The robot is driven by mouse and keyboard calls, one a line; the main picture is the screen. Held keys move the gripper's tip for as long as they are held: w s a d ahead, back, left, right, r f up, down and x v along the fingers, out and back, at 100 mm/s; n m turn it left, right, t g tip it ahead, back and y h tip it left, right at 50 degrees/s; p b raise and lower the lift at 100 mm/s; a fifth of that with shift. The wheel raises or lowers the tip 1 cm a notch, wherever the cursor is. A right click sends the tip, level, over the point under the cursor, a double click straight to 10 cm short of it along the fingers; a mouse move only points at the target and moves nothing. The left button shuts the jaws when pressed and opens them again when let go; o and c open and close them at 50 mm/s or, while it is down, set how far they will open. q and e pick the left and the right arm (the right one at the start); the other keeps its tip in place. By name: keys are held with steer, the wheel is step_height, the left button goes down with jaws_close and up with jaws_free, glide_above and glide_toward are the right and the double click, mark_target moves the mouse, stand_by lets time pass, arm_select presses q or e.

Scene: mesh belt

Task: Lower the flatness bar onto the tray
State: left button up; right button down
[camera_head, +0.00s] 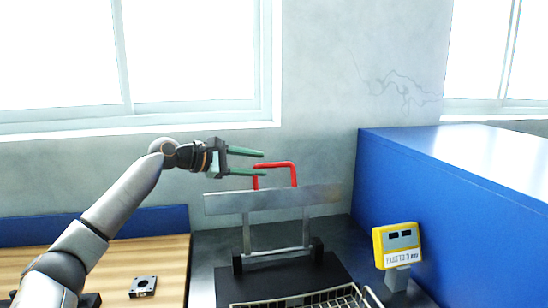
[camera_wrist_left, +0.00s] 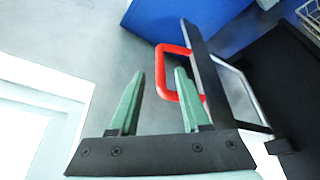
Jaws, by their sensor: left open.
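The flatness bar (camera_head: 225,203) is a long grey metal bar with a red loop handle (camera_head: 275,165), standing level across an upright frame behind the tray. The wire mesh tray (camera_head: 368,302) shows partly at the bottom edge of the head view. My left gripper (camera_head: 263,163) is open, its two green fingers pointing right at the handle's left end, one above the other. In the left wrist view the red handle (camera_wrist_left: 166,46) lies beside and partly behind the right finger; I cannot tell whether they touch. My right gripper is not in view.
A yellow gauge (camera_head: 397,240) on a grey stand is right of the tray. A blue partition (camera_head: 450,200) closes the right side. A wooden bench (camera_head: 150,258) at left holds a small dark plate with a hole (camera_head: 143,286).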

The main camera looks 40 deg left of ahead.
mark_target(268, 165)
arm_select(q)
steer(key=p+x, duration=0.1)
steer(key=x, duration=0.4)
steer(key=shift+w+d+f, duration=0.1)
steer(key=shift+w+d, duration=0.05)
steer(key=shift+w, duration=0.2)
steer(key=shift+c, duration=0.4)
jaws_close()
stand_by(0.7)
